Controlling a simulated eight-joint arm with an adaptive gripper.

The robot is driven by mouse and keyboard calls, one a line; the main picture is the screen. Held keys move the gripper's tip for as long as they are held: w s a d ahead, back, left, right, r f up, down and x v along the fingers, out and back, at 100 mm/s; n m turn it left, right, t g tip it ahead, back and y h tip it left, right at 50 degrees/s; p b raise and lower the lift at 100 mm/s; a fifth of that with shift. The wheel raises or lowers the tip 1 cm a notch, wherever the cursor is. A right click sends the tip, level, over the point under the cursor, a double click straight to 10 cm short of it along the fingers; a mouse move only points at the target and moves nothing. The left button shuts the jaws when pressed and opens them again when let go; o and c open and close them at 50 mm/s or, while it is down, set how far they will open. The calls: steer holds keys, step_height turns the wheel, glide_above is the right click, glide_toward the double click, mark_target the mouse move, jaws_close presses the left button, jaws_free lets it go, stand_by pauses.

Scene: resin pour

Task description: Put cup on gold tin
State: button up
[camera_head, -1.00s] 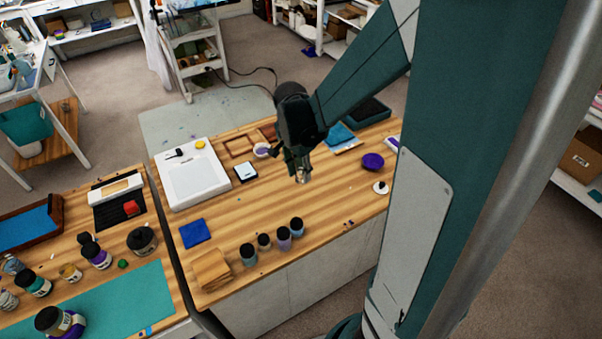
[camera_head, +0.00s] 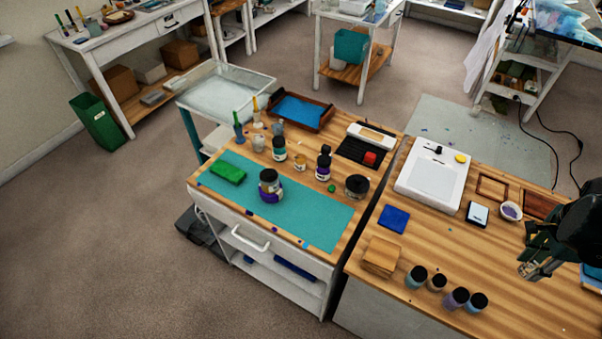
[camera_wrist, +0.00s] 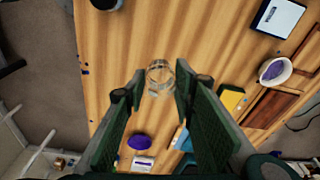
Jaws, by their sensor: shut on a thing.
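A small clear cup (camera_wrist: 158,77) sits between the fingertips of my gripper (camera_wrist: 160,88) in the wrist view, above the wooden bench. My gripper is shut on it. In the head view my gripper (camera_head: 535,268) is at the right edge, over the right part of the bench; the cup is hard to make out there. The gold tin (camera_head: 300,162) is a small tin on the cart to the left, near the back edge of the teal mat (camera_head: 318,214). My gripper is far to the right of the tin.
Around the tin stand a teal-labelled bottle (camera_head: 279,148), a purple-labelled bottle (camera_head: 323,164) and a large jar (camera_head: 270,187). A dark-lidded jar (camera_head: 357,187) stands farther right.

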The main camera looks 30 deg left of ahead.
steer(key=w+a+r+n+p, duration=0.1)
steer(key=w+a+r+n, duration=0.15)
steer(key=a, duration=1.15)
steer(key=w+a+r+n+p, duration=0.2)
steer(key=w+a, duration=0.2)
steer(key=a, duration=0.9)
steer(key=w+a+r+n+p, duration=0.1)
steer(key=w+a+r+n, duration=0.2)
steer(key=a, duration=1.1)
steer(key=s+a+r+n+p, duration=0.1)
steer(key=s+a, duration=0.4)
steer(key=a, duration=0.8)
steer(key=s+a+r+n+p, duration=0.1)
steer(key=s+a+n, duration=0.2)
steer(key=a, duration=1)
steer(key=s+a+r+n+t+y+p, duration=0.1)
steer(key=s+a+n, duration=0.1)
steer(key=s+a, duration=0.6)
steer(key=a, duration=0.5)
steer(key=shift+s+a+r+p, duration=0.2)
steer(key=shift+s+a+p, duration=0.1)
steer(key=shift+s+a, duration=0.05)
steer(key=shift+f, duration=0.15)
steer(key=shift+f, duration=3)
